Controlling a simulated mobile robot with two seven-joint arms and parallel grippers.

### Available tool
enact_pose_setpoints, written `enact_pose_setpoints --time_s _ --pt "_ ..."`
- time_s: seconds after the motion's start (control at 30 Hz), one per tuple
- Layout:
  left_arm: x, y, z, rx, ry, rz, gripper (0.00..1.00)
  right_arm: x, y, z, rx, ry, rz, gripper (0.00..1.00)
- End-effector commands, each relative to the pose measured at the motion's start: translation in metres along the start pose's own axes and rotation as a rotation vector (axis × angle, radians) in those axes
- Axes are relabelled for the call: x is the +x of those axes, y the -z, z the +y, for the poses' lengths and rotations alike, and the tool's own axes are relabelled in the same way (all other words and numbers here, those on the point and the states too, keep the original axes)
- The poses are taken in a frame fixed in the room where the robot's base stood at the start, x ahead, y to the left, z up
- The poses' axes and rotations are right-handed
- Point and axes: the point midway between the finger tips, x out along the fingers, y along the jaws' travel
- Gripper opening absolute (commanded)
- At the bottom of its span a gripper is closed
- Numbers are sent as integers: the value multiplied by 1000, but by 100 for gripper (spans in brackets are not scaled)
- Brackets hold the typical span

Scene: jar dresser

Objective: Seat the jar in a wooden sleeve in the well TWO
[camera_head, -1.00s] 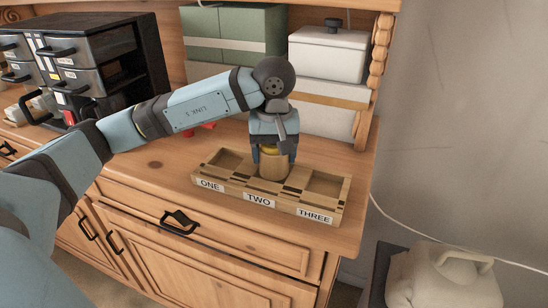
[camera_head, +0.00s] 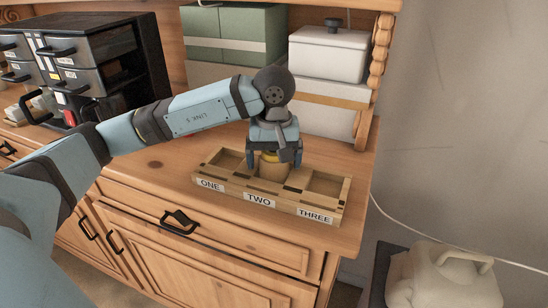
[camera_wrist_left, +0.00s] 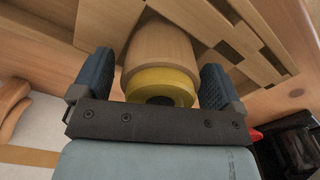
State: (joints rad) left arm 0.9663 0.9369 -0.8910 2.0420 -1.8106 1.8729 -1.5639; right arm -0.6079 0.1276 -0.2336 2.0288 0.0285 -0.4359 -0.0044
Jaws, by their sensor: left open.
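The jar in a wooden sleeve (camera_head: 272,168) stands in the middle well, TWO, of the wooden tray (camera_head: 305,212), and looks upright. Its yellow lid shows under my gripper. My left gripper (camera_head: 274,162) is open above and around the jar's top, with a finger on each side. In the left wrist view the jar (camera_wrist_left: 160,50) lies between the two spread fingers (camera_wrist_left: 155,88), with gaps beside the yellow lid. The jar's lower part is hidden in the well. My right gripper is not in view.
Wells ONE (camera_head: 228,160) and THREE (camera_head: 325,184) look empty. A black drawer cabinet (camera_head: 110,60) stands at the left. Green boxes (camera_head: 235,35) and a white lidded box (camera_head: 328,52) stand behind. The dresser's right edge is close to the tray.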

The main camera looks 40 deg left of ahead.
Motion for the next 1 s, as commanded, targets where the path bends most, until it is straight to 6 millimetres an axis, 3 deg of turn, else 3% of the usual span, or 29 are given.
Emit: enact_pose_setpoints --time_s 0.5,0.7,1.0 --pt "-105 1 0 -1 -3 4 92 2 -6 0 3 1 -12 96" --pt "-118 1 0 -1 -2 2 92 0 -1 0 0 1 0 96" --pt "-120 0 0 0 -1 0 92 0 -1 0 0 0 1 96"
